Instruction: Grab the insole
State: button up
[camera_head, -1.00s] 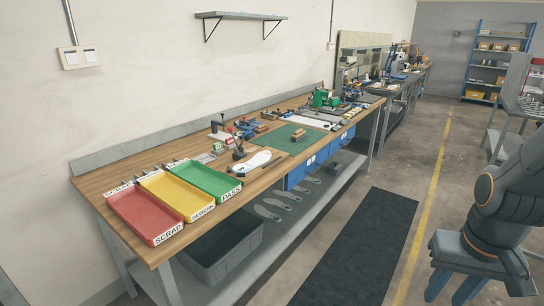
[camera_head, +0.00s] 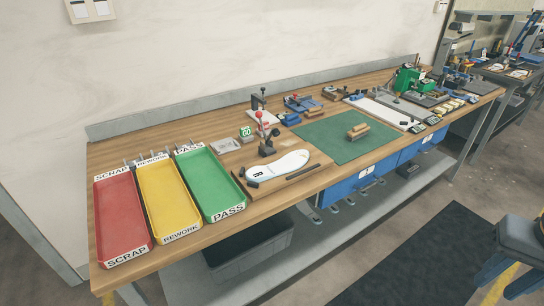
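A white insole (camera_head: 278,166) marked with an R lies on a wooden fixture board (camera_head: 262,188) near the front edge of the workbench.
Red SCRAP (camera_head: 121,218), yellow REWORK (camera_head: 167,201) and green PASS (camera_head: 209,187) trays stand left of the board. A green mat (camera_head: 338,146) with wooden blocks lies to the right. A grey bin (camera_head: 250,252) sits on the lower shelf. Floor with a dark mat (camera_head: 420,265) lies in front.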

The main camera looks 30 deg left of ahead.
aim_at(297, 158)
jog(key=u, duration=0.6)
jog(key=i, duration=0.85)
jog(key=u, duration=1.3)
jog(key=i, duration=0.4)
jog(key=u, duration=0.25)
